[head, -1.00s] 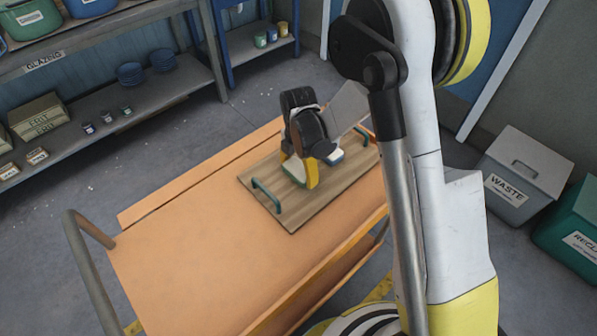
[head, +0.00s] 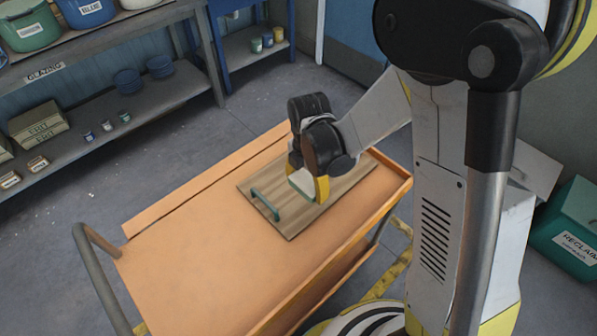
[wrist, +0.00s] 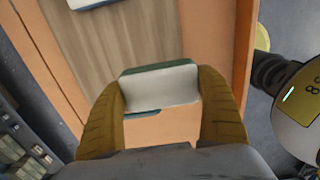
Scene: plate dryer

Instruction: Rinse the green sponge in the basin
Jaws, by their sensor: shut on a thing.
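The green sponge (head: 301,182), pale on its broad face with a green edge, is between the yellow fingers of my gripper (head: 308,187). The gripper is shut on it over the wooden board (head: 330,203) on the orange cart. In the wrist view the sponge (wrist: 160,86) sits between both fingertips of my gripper (wrist: 172,95). I cannot tell whether the sponge touches the board. A white and blue item (wrist: 92,3) shows at the top of the wrist view. I cannot pick out a basin.
Shelves (head: 110,125) with bowls and small jars stand at the back left, with a green bucket (head: 30,32) on top. A green bin (head: 572,235) stands at right.

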